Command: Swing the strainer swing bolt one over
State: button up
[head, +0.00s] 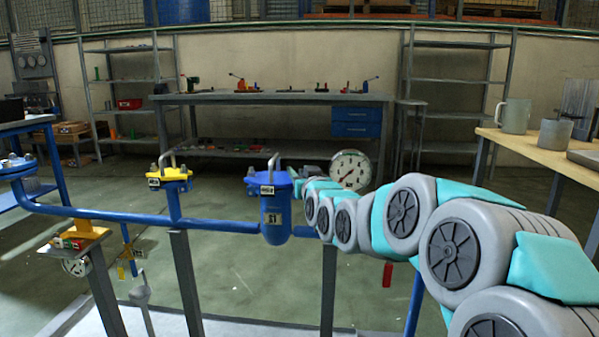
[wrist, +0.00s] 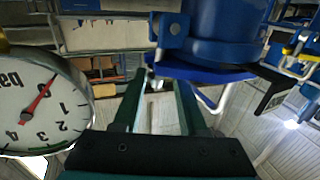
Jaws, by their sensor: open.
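The strainer (head: 275,213) is a blue upright vessel on the blue pipe, with a lid and a bent metal handle on top. It also shows large and close in the wrist view (wrist: 228,38), where its flange reaches over toward my gripper (wrist: 160,88). The two dark green fingers are apart, just beside the strainer flange. A small pale metal piece (wrist: 154,82) shows between the fingertips, apparently a swing bolt end; I cannot tell whether it is touched. In the head view my arm reaches to the strainer's right side and hides most of the gripper.
A round pressure gauge (head: 350,170) stands right of the strainer; it is close on the left in the wrist view (wrist: 38,105). A yellow-topped valve (head: 170,177) sits left on the pipe. A wooden table (head: 535,150) stands at the right.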

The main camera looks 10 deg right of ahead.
jog(key=shift+w, duration=0.4)
jog(key=shift+c, duration=0.3)
grip_shut()
